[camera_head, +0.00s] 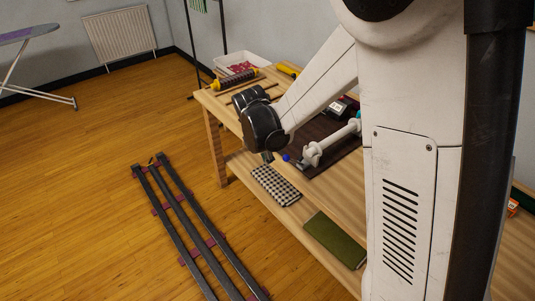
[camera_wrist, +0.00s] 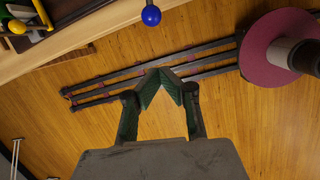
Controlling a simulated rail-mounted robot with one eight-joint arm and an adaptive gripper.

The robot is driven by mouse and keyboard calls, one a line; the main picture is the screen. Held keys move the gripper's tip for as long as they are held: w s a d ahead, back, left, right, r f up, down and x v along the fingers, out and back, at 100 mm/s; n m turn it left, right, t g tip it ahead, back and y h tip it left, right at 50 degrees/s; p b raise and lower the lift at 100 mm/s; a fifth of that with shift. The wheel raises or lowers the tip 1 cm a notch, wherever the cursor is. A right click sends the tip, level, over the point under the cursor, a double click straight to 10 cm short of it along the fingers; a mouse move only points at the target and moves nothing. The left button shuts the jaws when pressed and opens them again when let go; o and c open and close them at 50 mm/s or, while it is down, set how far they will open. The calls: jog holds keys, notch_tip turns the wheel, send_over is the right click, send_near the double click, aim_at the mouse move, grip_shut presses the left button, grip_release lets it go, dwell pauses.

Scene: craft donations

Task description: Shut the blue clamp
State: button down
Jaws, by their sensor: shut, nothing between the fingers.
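A blue ball knob (camera_wrist: 151,15) on a short pale stem shows at the top of the wrist view, at the table edge. It also shows as a small blue ball (camera_head: 286,157) at the table's front edge in the head view. I take it for part of the blue clamp; the clamp's body is not clear in either view. My gripper (camera_wrist: 167,74) is shut and empty, its fingertips together over the floor, apart from the knob. In the head view my gripper (camera_head: 267,157) is small, just left of the blue ball.
A pink disc (camera_wrist: 270,45) with a pale cylinder is close on the right in the wrist view. A yellow ball (camera_wrist: 16,26) is at top left. The wooden table (camera_head: 228,112) carries a white tray (camera_head: 240,60); checked cloth (camera_head: 275,185) and green cloth (camera_head: 335,238) lie on its lower shelf.

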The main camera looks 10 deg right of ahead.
jog(key=w+d+f+p, duration=0.1)
jog(key=d+f, duration=0.3)
jog(key=shift+w+d, duration=0.3)
jog(key=shift+w, duration=0.05)
jog(key=shift+r, duration=0.15)
dwell(0.4)
